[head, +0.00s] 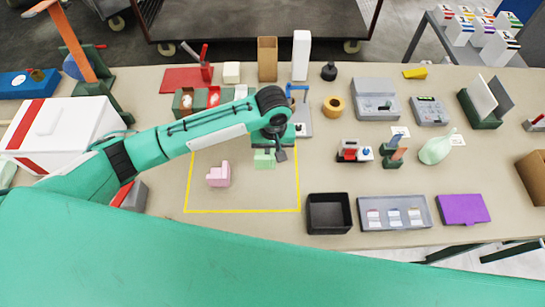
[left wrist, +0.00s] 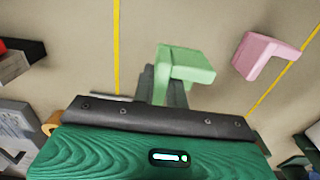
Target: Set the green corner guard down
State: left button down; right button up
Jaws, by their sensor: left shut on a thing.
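The light green corner guard (head: 264,160) is in the jaws of my left gripper (head: 279,155), inside the yellow outlined area (head: 242,212) near its right side. In the left wrist view the green corner guard (left wrist: 188,66) sticks out past the dark fingers of the left gripper (left wrist: 162,88), which are shut on it. I cannot tell whether it touches the table. A pink corner guard (head: 219,175) stands on the table to its left, apart from it; it also shows in the left wrist view (left wrist: 264,54). My right gripper is not in view.
A black tray (head: 328,213) and a grey tray with cards (head: 394,212) lie to the right of the outline. A grey press with a blue handle (head: 302,118) stands close behind the gripper. The front of the outlined area is bare.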

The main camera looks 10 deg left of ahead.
pick_arm(q)
notch_tip(320, 180, down, 4)
jog(key=shift+p, duration=0.45)
jog(key=shift+f, duration=0.45)
jog(key=c, duration=1.4)
grip_release()
jog(key=shift+f, duration=0.1)
